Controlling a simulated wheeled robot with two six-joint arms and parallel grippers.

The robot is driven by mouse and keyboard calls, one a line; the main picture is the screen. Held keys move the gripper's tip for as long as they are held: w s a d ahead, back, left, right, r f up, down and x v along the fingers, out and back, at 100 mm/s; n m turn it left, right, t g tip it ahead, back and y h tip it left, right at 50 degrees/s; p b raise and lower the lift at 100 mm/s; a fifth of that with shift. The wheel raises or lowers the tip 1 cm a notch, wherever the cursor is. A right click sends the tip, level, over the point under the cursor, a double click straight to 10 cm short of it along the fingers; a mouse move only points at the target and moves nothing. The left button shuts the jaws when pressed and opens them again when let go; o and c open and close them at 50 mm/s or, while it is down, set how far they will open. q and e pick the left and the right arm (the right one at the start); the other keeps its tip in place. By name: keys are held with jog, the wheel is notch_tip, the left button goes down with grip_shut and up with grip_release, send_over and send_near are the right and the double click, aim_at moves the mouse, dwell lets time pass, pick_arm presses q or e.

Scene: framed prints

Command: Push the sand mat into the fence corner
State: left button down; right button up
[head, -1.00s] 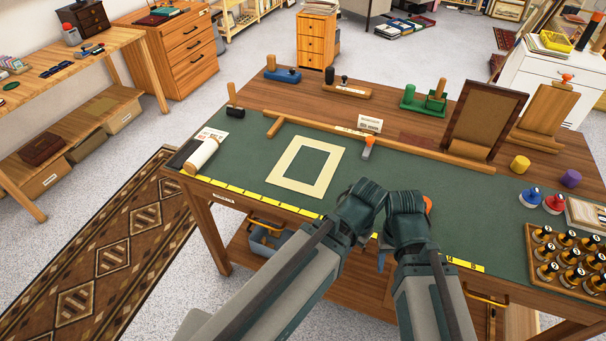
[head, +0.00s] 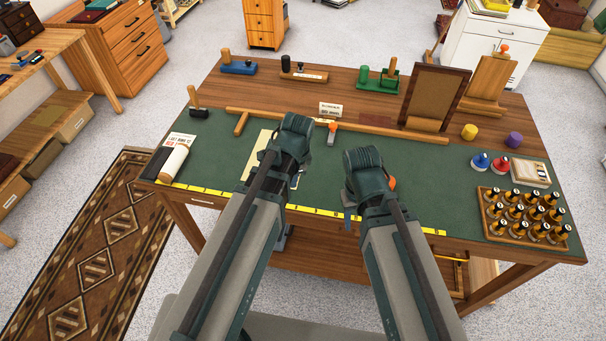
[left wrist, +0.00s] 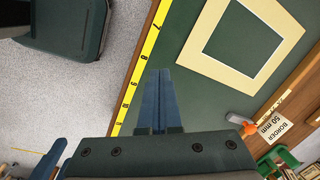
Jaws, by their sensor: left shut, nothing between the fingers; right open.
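The sand mat (head: 256,158), a cream frame with a rectangular opening, lies on the green cutting surface. My left arm hides its right part in the head view; the left wrist view shows more of it (left wrist: 204,68). The wooden fence (head: 385,133) has a long bar behind the mat and a short bar (head: 241,123) at its left end. A gap separates mat and corner. My left gripper (left wrist: 160,72) is shut and empty, with its tips beside one mat corner, apart from it in the picture. My right gripper (head: 347,220) is open near the front edge; its fingers are mostly hidden.
A grey tool with an orange end (head: 332,132) stands by the long bar near a "Border 50 mm" sign (head: 330,110). A white roll (head: 174,163) lies left of the mat. A bottle tray (head: 524,218) sits at right. A yellow ruler (head: 205,190) runs along the front edge.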

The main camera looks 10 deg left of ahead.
aim_at(309, 189)
pick_arm(q)
jog(key=w+d+m+y, duration=0.1)
jog(key=w+d+m, duration=0.4)
jog(key=m, duration=0.9)
jog(key=shift+t, duration=0.4)
jog(key=b+x, duration=0.6)
jog(key=b, duration=0.1)
jog(key=s+d+b+x, duration=0.1)
jog(key=b+x, duration=0.2)
jog(key=x, duration=0.1)
jog(key=shift+f, duration=0.15)
jog(key=shift+w+a+r, duration=0.15)
jog(key=shift+w+a, duration=0.45)
jog(key=shift+w+a+r, duration=0.15)
jog(key=shift+w+a, duration=0.65)
jog(key=shift+a, duration=0.05)
jog(key=w+a, duration=0.3)
jog(key=a, duration=0.1)
jog(key=shift+w, duration=0.35)
jog(key=shift+s+d, duration=0.15)
